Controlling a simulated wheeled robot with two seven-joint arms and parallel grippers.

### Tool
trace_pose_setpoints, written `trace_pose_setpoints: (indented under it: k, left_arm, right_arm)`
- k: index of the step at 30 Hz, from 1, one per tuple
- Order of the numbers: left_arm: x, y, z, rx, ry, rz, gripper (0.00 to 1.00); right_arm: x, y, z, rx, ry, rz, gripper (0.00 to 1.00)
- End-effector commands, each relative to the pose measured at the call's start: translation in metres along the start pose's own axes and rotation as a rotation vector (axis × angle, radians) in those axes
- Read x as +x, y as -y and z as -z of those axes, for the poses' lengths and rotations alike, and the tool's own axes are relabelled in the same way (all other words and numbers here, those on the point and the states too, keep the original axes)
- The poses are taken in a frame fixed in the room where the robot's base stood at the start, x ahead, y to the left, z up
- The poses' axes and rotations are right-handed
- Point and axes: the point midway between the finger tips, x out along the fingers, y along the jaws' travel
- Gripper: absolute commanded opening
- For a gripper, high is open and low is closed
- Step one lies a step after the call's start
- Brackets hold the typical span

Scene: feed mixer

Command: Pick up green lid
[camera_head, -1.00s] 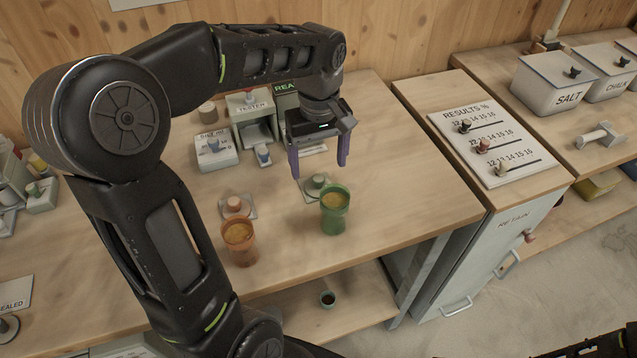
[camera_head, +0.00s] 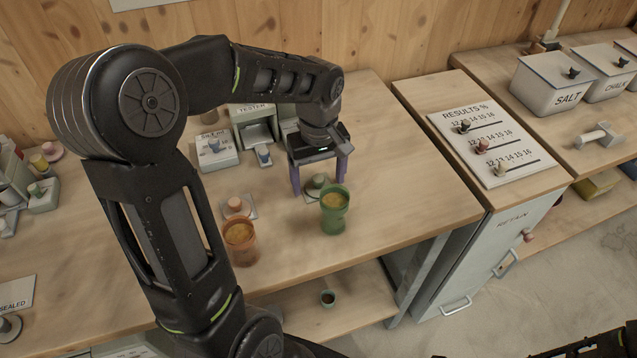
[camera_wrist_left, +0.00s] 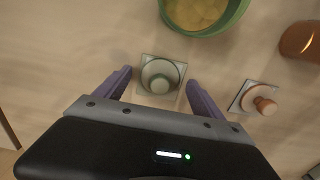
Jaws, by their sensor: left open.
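The green lid (camera_head: 318,181) lies on a small square plate on the wooden table, just behind the green cup (camera_head: 335,212). In the left wrist view the lid (camera_wrist_left: 160,77) has a round pale green knob and sits between my finger tips. My left gripper (camera_head: 318,188) is open, pointing down, with its purple fingers on either side of the lid. The left gripper also shows in the left wrist view (camera_wrist_left: 160,88), its fingers apart and empty. Whether the fingers touch the lid cannot be told.
An orange cup (camera_head: 240,244) stands left of the green cup, with an orange lid (camera_head: 235,204) on its own plate behind it. A tester (camera_head: 256,128) stands at the back. The results board (camera_head: 492,142) lies on the cabinet to the right. The table right of the green cup is clear.

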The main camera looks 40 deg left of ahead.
Motion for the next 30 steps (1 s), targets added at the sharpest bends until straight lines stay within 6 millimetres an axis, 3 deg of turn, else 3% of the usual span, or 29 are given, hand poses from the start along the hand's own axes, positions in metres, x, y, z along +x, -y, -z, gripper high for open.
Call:
trace_pose_setpoints:
  k: [11,30]
  left_arm:
    - [-0.0004,-0.0001,0.0,0.0,0.0,0.0,0.79]
    - [-0.0004,-0.0001,0.0,0.0,0.0,0.0,0.26]
  right_arm:
    - [0.0,0.0,0.0,0.0,0.0,0.0,0.36]
    - [0.0,0.0,0.0,0.0,0.0,0.0,0.36]
